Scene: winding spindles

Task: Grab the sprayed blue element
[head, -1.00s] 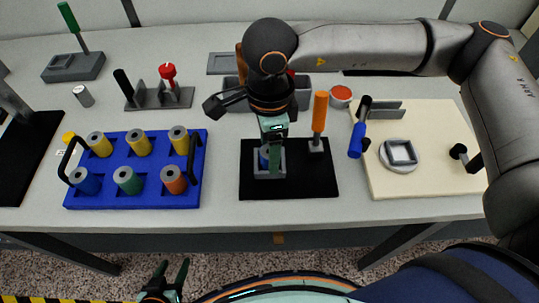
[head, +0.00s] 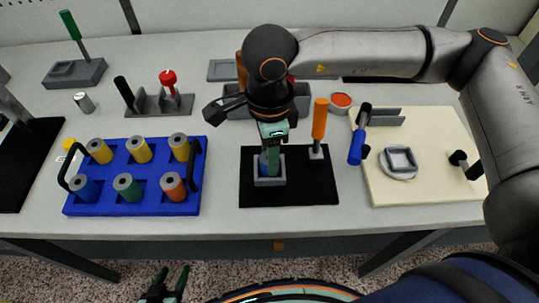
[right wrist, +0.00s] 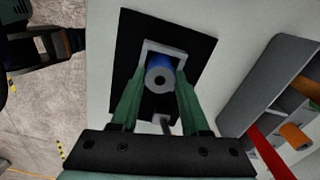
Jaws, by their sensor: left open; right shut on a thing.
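The blue element (right wrist: 160,64) is a blue cylinder with a grey end and a dark centre hole. It sits upright at the square grey holder (head: 268,182) on the black mat (head: 318,186). My right gripper (right wrist: 160,85) is shut on it, with one green finger on each side. In the head view my right gripper (head: 270,163) points down at the holder and hides most of the element. My left gripper (head: 170,283) is open and empty at the bottom of the head view, off the table.
An orange-handled tool (head: 319,120) stands on the mat, close right of my right gripper. A blue tray (head: 105,206) with several coloured spools is on the left. A cream board (head: 420,190) with fittings is on the right. A grey bin (head: 303,100) stands behind.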

